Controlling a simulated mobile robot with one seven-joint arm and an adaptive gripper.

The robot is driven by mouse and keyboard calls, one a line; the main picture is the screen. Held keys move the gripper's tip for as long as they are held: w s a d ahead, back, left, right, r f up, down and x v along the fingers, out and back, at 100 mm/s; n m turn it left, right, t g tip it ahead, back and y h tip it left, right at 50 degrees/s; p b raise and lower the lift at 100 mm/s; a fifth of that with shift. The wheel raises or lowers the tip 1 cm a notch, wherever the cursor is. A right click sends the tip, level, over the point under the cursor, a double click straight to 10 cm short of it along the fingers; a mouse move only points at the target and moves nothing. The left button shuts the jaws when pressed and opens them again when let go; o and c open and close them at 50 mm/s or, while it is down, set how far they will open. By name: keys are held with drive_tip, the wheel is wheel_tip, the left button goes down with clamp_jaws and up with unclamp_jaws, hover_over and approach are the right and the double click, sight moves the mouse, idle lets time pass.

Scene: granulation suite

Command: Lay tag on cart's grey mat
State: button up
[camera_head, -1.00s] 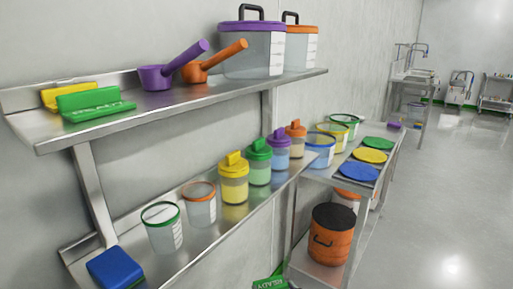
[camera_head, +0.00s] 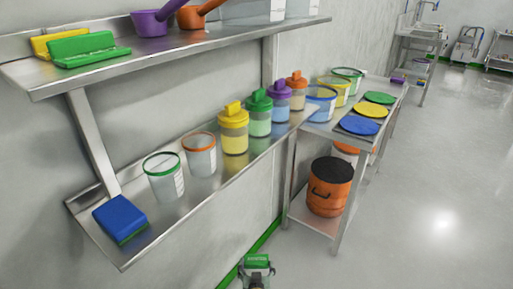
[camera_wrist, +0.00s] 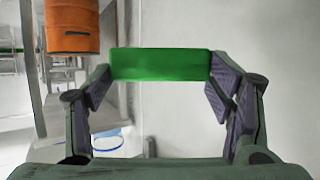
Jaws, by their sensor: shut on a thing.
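My gripper (camera_head: 256,270) shows at the bottom centre of the head view. It is shut on a green tag (camera_head: 257,259) with small pale lettering, held in the air over the floor beside the shelves. In the wrist view the tag (camera_wrist: 160,64) spans the gap between the two fingers (camera_wrist: 160,90), its plain green face towards the camera. A wheeled cart (camera_head: 498,62) is cut off at the far upper right edge of the head view. I cannot make out a grey mat on it.
A wall shelf (camera_head: 160,226) with tubs, lidded jars and a blue block is close on the left. A steel table (camera_head: 332,131) with coloured lids stands beyond it, an orange drum (camera_head: 327,190) on its lower shelf. Open floor (camera_head: 430,210) lies to the right.

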drive_tip(key=shift+w+a+r, duration=0.1)
drive_tip(key=shift+w+r, duration=0.05)
drive_tip(key=shift+r, duration=0.05)
wheel_tip(320, 180, down, 2)
drive_tip(key=shift+f+b, duration=0.25)
drive_tip(key=shift+b, duration=0.95)
